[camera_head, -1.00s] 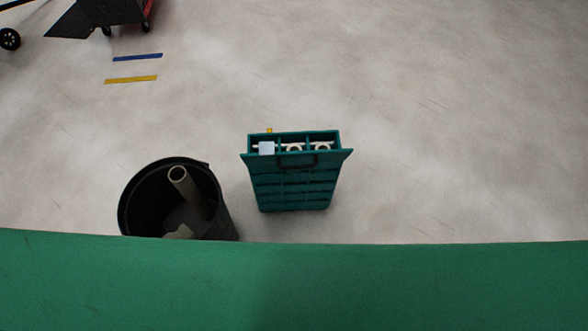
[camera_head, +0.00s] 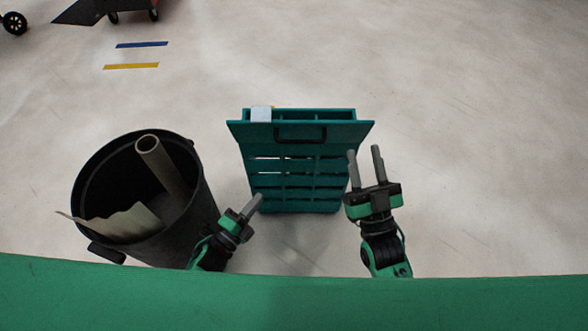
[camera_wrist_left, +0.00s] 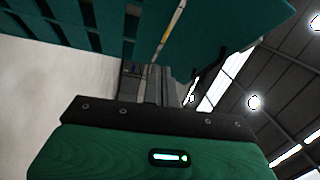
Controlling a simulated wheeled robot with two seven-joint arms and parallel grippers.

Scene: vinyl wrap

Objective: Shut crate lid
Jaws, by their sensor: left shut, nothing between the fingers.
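The teal crate (camera_head: 295,165) stands on the floor in the middle of the head view. Its slatted front with a dark handle faces me, and its top opening shows as a narrow strip with a pale block at the left. I cannot tell the lid clearly from the wall. My left gripper (camera_head: 259,197) is shut and empty by the crate's lower left front. In the left wrist view its fingers (camera_wrist_left: 148,85) are just below teal slats (camera_wrist_left: 85,30) and a solid teal panel (camera_wrist_left: 225,35). My right gripper (camera_head: 364,152) is open and empty at the crate's right edge.
A black bin (camera_head: 195,215) holding a tube (camera_head: 150,150) and a torn pale sheet (camera_head: 120,224) stands close left of the crate. Blue (camera_head: 142,44) and yellow (camera_head: 131,66) tape strips mark the floor. The floor right of and behind the crate is clear.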

